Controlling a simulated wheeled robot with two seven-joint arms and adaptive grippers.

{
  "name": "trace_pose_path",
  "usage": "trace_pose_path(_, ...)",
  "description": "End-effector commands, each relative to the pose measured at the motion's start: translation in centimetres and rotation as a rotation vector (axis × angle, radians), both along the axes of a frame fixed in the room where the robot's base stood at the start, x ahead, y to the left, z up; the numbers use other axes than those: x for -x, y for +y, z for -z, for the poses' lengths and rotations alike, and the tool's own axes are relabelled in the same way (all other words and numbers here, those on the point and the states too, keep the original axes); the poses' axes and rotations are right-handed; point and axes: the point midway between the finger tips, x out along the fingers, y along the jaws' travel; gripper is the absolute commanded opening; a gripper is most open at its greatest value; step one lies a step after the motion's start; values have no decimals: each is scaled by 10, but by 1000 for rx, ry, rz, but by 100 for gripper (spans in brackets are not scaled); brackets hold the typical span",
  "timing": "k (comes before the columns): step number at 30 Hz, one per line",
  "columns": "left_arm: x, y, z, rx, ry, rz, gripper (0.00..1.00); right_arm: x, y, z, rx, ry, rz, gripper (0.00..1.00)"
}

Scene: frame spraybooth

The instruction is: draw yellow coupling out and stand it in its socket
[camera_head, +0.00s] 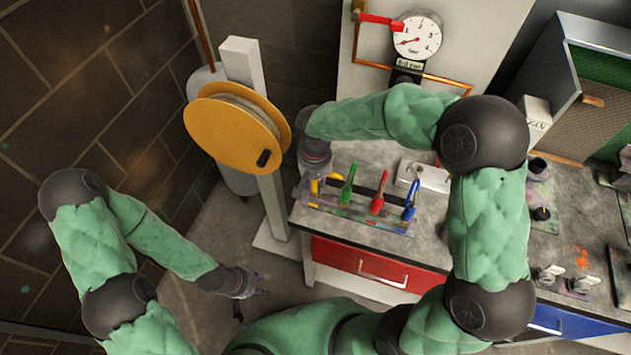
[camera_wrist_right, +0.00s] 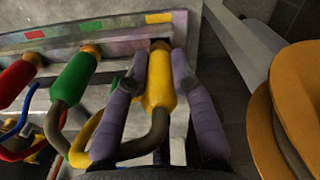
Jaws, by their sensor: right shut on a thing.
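The yellow coupling (camera_wrist_right: 159,82) is between the two purple fingers of my right gripper (camera_wrist_right: 160,75), which is shut on it. Its brass end is at the speckled rail (camera_wrist_right: 115,32), near a yellow patch; I cannot tell whether it is still seated. In the head view, my right gripper (camera_head: 311,182) is at the left end of the rail and mostly hides the yellow coupling (camera_head: 315,186). My left gripper (camera_head: 250,291) hangs empty over the floor, left of the bench, its fingers apart.
Green (camera_head: 347,187), red (camera_head: 378,201) and blue (camera_head: 410,203) couplings stand along the rail, right of the yellow one. A yellow hose reel (camera_head: 225,130) on a white post is close left of my right gripper. A pressure gauge (camera_head: 416,36) is behind the bench.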

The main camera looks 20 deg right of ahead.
Motion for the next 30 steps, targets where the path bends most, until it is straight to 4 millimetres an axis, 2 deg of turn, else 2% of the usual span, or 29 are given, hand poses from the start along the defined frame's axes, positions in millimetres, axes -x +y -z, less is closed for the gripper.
trace_pose_path(20,0,0,8,0,0,0,40,0,0,12,0,-1,0,0)
trace_pose_path(21,0,0,9,0,0,0,40,0,0,12,0,-1,0,27)
trace_pose_path(24,0,0,8,0,0,0,40,0,0,11,0,0,0,52)
trace_pose_path(30,0,0,8,0,0,0,40,0,0,11,0,0,0,52)
